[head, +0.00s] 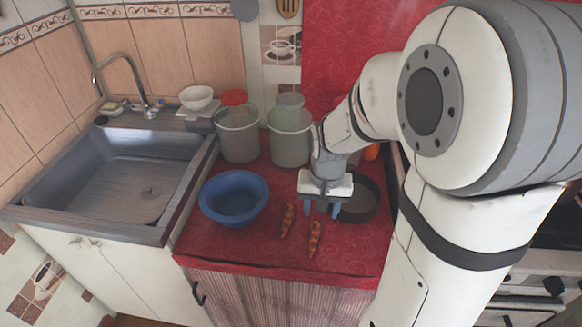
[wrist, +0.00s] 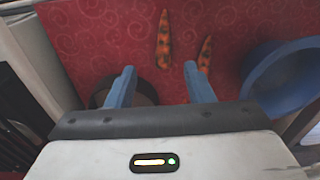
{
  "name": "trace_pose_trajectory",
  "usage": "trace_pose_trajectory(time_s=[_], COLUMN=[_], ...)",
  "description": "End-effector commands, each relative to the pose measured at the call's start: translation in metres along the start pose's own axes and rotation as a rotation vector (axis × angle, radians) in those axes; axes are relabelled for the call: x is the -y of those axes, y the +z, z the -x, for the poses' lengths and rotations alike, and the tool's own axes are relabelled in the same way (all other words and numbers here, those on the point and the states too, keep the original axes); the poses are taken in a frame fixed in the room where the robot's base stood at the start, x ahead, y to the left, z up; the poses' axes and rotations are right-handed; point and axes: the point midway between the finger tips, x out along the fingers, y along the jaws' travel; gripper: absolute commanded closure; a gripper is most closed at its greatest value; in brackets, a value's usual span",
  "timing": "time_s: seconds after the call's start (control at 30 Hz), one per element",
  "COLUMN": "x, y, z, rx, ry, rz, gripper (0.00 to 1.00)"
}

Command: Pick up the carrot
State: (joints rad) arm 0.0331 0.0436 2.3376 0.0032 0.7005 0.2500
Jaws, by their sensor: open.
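Two orange carrots with dark patches lie on the red patterned counter. In the head view one carrot (head: 287,220) is nearer the blue bowl and the other carrot (head: 314,238) is closer to the front edge. The wrist view shows one carrot (wrist: 164,40) at top centre and another carrot (wrist: 204,55) to its right. My gripper (head: 322,209) is open and empty, beside the carrots and in front of a dark pan. In the wrist view its blue fingers (wrist: 160,85) are apart, with bare red cloth between them, and the carrots lie beyond the fingertips.
A blue bowl (head: 234,219) stands left of the carrots. A dark round pan (head: 369,199) stands right, partly behind my gripper. Two buckets (head: 238,139) (head: 289,143) stand at the back. A sink (head: 125,180) is at the left. The red counter (head: 225,252) is clear near its front edge.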

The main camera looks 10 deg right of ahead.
Motion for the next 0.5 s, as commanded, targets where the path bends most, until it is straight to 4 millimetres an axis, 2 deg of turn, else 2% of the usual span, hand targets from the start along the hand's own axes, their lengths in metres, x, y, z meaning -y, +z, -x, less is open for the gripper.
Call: trace_pose_trajectory(time_s=[0.03, 0.13, 0.5], x=[0.002, 0.005, 0.007], y=[-0.006, -0.015, -0.021], z=[-0.017, -0.038, -0.08], rx=[0.02, 0.041, 0.06], ry=[0.006, 0.014, 0.022], rz=[-0.024, -0.067, -0.108], gripper=[0.52, 0.52, 0.52])
